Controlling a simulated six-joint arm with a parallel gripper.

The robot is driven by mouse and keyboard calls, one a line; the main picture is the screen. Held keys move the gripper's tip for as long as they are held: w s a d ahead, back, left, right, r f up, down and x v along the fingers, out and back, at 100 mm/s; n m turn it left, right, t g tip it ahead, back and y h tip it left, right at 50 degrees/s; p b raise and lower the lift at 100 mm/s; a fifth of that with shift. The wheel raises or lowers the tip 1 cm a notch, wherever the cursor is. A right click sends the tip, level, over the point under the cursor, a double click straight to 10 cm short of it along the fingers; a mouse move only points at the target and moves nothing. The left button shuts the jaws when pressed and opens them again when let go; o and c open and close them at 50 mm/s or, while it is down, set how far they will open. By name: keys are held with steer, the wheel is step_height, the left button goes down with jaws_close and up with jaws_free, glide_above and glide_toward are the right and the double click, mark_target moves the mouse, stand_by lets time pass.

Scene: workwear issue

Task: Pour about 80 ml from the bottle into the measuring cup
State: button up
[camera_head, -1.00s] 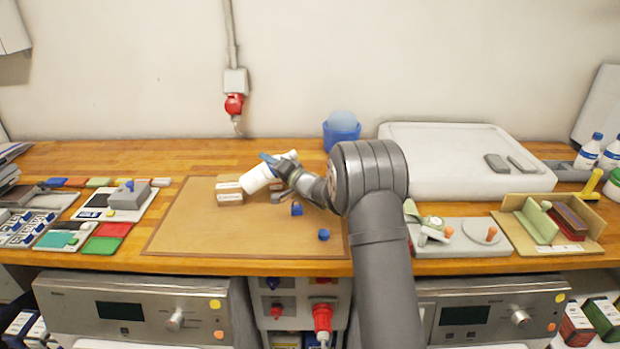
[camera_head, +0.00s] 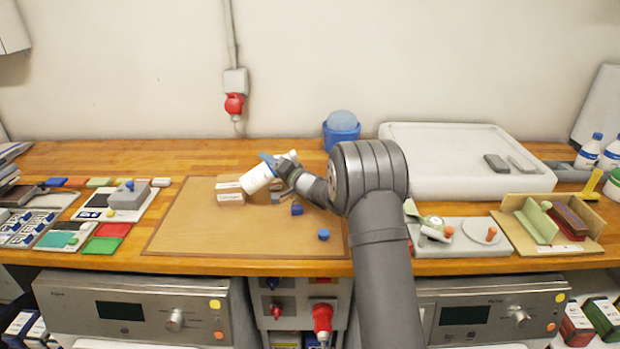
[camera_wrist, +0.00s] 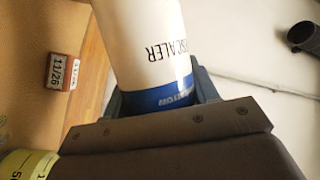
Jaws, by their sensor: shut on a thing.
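The bottle (camera_head: 257,178) is white with a blue band and is strongly tilted, its left end lower, above the brown mat. In the wrist view the bottle (camera_wrist: 145,40) shows lettering ending in "SCALER" and the blue band close to the jaws. My gripper (camera_head: 283,168) is shut around the bottle near its upper right end. I cannot make out the measuring cup in the head view. A yellow-green piece with printed scale marks (camera_wrist: 28,165) shows at the wrist view's lower left corner; I cannot tell whether it is the cup. No liquid stream is visible.
Small cardboard boxes (camera_head: 230,197) stand under and behind the bottle.

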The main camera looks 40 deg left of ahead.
steer(key=w+n, duration=0.1)
steer(key=f+n+h, duration=0.1)
steer(key=n, duration=0.1)
steer(key=shift+w+d+h, duration=0.3)
steer(key=shift+w+d, duration=0.05)
steer(key=shift+w+r+n, duration=0.1)
steer(key=shift+r+n, duration=0.2)
steer(key=shift+n, duration=0.2)
steer(key=shift+f+n+t+h, duration=0.4)
steer(key=shift+f+n+h, duration=0.3)
steer(key=shift+n, duration=0.2)
steer(key=shift+r+n, duration=0.25)
steer(key=shift+n, duration=0.15)
steer(key=shift+s+n+t+h, duration=0.2)
steer(key=shift+n+t+h, duration=0.2)
steer(key=shift+a+f+n+t+h, duration=0.1)
steer(key=shift+f+n+t+h, duration=0.1)
steer(key=shift+n+t+h, duration=0.65)
steer(key=shift+y, duration=0.25)
steer(key=shift+r, duration=0.15)
